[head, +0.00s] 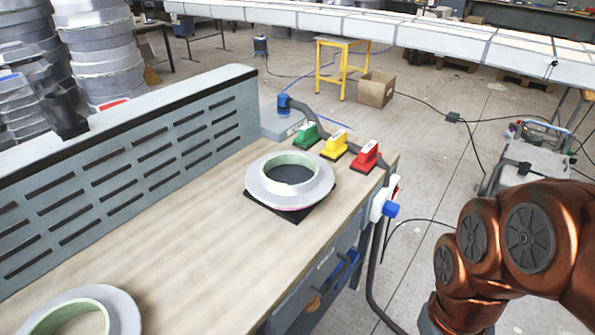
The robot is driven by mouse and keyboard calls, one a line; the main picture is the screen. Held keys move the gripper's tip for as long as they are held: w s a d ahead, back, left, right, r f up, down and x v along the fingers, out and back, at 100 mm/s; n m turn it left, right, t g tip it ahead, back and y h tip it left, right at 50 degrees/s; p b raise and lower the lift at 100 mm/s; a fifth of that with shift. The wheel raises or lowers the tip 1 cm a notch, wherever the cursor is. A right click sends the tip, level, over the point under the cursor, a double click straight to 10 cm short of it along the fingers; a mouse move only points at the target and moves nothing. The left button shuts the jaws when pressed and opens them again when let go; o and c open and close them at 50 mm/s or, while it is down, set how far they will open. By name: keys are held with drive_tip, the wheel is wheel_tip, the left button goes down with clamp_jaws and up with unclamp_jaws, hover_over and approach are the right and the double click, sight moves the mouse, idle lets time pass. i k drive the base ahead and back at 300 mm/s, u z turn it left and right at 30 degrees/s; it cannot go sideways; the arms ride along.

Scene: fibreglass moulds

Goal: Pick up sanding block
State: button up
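Three small coloured blocks with raised grips, which look like sanding blocks, stand in a row at the far right end of the workbench (190,245). They are a green block (306,136), a yellow block (335,147) and a red block (366,157). I cannot tell which one the task means. Part of my copper-coloured arm shows at the lower right, off the bench's right side. My gripper is not in view.
A white ring mould (258,185) on a black mat (268,206) sits just in front of the blocks. Another ring (122,309) lies near left. A slotted panel (150,150) borders the bench's left. The bench middle is clear.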

sight(366, 162)
drive_tip(key=z, duration=0.95)
drive_tip(key=i, duration=1.3)
drive_tip(key=u, duration=2.9)
